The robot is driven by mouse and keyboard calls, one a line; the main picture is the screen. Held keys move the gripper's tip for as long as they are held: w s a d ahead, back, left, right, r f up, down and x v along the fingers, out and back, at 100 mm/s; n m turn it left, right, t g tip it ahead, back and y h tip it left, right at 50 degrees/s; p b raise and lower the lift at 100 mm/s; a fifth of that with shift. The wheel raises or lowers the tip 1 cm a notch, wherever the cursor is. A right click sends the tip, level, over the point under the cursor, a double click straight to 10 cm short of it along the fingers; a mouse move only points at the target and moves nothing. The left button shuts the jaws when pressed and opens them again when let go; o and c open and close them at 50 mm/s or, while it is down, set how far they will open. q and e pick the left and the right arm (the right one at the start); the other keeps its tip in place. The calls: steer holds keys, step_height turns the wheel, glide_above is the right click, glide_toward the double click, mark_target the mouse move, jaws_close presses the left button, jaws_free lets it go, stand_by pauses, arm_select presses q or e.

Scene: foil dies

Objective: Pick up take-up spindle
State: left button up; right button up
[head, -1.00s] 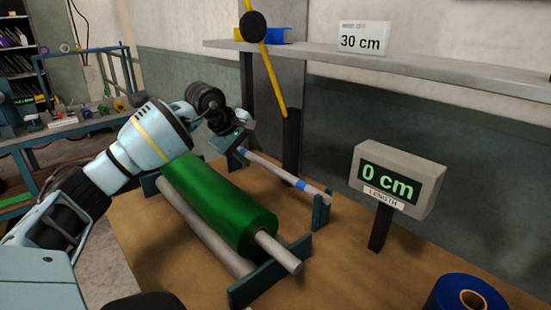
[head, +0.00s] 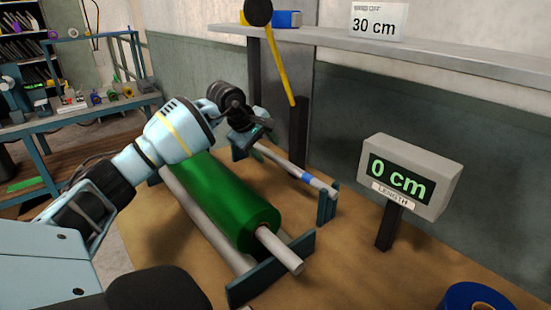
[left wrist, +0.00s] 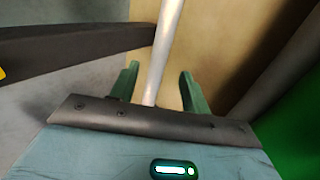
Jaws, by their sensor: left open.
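The take-up spindle (head: 296,173) is a thin grey rod with a blue band, lying across low blue-grey supports behind the green foil roll (head: 225,205). My left gripper (left wrist: 159,78) is open. In the left wrist view the spindle (left wrist: 165,45) runs between its two green fingers, with gaps on both sides, nearer the left finger. In the head view my left wrist hides the spindle's far end and the fingers hardly show. I cannot tell how far down the fingers reach around the rod. My right gripper is not in view.
The length display (head: 411,177) reads 0 cm on a post at the right. A yellow lever (head: 278,62) hangs close behind the gripper. A shelf (head: 400,52) with a 30 cm sign runs above. A blue roll (head: 475,298) stands at the lower right. Bare tabletop lies between.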

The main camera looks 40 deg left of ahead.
mark_target(273, 155)
arm_select(q)
steer(key=x, duration=0.3)
steer(key=shift+w+f, duration=0.15)
steer(key=shift+w, duration=0.1)
jaws_close()
